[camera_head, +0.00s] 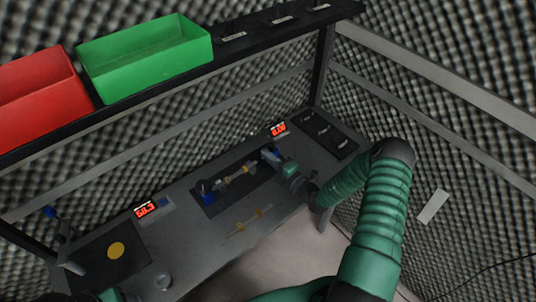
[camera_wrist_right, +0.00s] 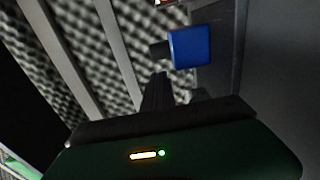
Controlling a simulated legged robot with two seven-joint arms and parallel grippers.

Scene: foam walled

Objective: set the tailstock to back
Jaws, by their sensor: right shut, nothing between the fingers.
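My right gripper (camera_head: 271,156) is at the fixture's right end, shut and empty. In the right wrist view a blue block (camera_wrist_right: 190,47) with a dark stub on its left side is just beyond the dark fingers (camera_wrist_right: 157,92). I cannot tell whether they touch. The tailstock's exact position is partly hidden by my gripper.
Red displays (camera_head: 146,209) and (camera_head: 278,129) stand at the back of the grey table. A thin yellow-marked rod (camera_head: 250,220) lies in front of the fixture. A shelf above holds red (camera_head: 38,95) and green (camera_head: 150,60) bins.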

